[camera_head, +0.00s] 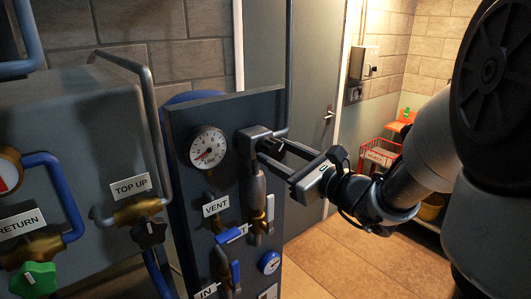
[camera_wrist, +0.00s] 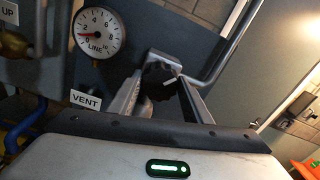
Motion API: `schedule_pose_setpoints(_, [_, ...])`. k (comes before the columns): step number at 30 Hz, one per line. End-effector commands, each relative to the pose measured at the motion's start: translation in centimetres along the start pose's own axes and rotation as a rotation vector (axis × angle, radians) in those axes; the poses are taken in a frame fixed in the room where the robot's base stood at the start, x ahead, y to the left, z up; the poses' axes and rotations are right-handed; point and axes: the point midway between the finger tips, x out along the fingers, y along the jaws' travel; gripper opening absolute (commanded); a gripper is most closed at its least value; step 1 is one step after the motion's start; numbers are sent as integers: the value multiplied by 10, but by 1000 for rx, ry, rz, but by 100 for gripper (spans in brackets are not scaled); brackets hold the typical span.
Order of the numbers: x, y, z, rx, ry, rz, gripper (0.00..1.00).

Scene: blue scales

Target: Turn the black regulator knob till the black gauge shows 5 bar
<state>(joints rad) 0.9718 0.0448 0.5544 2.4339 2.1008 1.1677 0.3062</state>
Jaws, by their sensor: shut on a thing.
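The black regulator knob (camera_wrist: 158,76), with a white pointer mark, sits on a grey block on the panel. My gripper (camera_wrist: 164,88) has one finger on each side of it and is shut on it. The black-rimmed gauge (camera_head: 208,147) marked LINE is left of the knob. In the wrist view, the gauge (camera_wrist: 99,34) has its red needle pointing left, low on the scale, around 1 to 2.
Below the gauge are a VENT label (camera_head: 216,206), brass fittings and blue-handled valves (camera_head: 236,274). Another black knob (camera_head: 149,232) is under the TOP UP label, with a green knob (camera_head: 35,279) further left. A pipe runs up beside the regulator.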

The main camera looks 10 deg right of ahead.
Motion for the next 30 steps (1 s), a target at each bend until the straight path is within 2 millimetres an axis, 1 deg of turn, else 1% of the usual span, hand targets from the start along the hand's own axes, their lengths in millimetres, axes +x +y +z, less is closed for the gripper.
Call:
schedule_pose_setpoints(1, [0, 0, 0, 0, 0, 1, 28])
schedule_pose_setpoints(2, [0, 0, 0, 0, 0, 1, 23])
schedule_pose_setpoints(3, [0, 0, 0, 0, 0, 1, 22])
schedule_pose_setpoints(8, [0, 0, 0, 11, 0, 2, 22])
schedule_pose_setpoints(14, [0, 0, 2, 76, 0, 3, 22])
schedule_pose_setpoints(20, [1, 0, 3, 213, 0, 3, 22])
schedule_pose_setpoints(30, [1, 0, 1, 528, 0, 3, 22])
